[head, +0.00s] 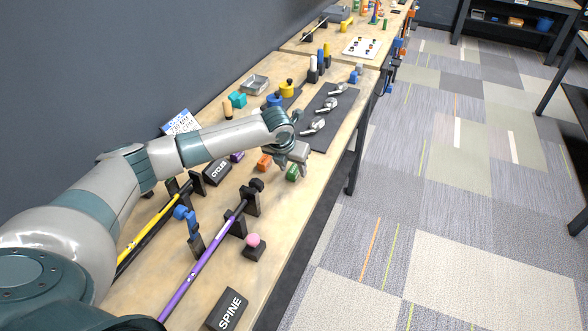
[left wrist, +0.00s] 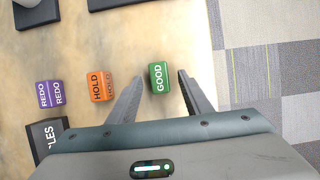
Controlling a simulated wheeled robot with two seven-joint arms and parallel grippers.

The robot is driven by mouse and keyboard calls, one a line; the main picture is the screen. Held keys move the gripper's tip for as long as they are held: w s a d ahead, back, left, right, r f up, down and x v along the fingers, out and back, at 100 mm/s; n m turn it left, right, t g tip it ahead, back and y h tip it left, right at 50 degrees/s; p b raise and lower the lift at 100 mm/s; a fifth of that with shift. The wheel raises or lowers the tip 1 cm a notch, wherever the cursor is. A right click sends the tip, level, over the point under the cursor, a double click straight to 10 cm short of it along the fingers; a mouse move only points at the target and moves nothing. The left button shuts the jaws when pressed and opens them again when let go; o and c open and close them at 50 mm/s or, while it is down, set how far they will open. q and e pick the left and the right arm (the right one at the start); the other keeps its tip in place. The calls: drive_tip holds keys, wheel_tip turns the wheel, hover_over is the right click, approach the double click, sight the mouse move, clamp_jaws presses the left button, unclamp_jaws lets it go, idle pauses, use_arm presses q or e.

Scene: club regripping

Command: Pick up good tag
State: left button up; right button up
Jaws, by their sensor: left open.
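The good tag is a small green block with white "GOOD" lettering. In the left wrist view the good tag (left wrist: 158,77) lies on the wooden bench between the spread fingers of my left gripper (left wrist: 158,92), nearer their tips. In the head view the good tag (head: 292,172) shows below my left gripper (head: 292,166), partly covered by the fingers. My left gripper is open and empty, pointing down at the bench. My right gripper is in neither view.
An orange HOLD block (left wrist: 99,86) and a purple REDO block (left wrist: 50,94) lie left of the green one. A black CYCLES block (head: 217,171) and a purple shaft (head: 205,262) on black stands are nearby. A dark mat with club heads (head: 327,115) lies beyond. The bench edge is close on the right.

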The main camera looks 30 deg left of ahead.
use_arm(q)
drive_tip(key=shift+w+f, duration=0.25)
drive_tip(key=shift+f, duration=0.45)
drive_tip(key=shift+c, duration=0.6)
drive_tip(key=c, duration=1)
drive_tip(key=shift+r, duration=0.1)
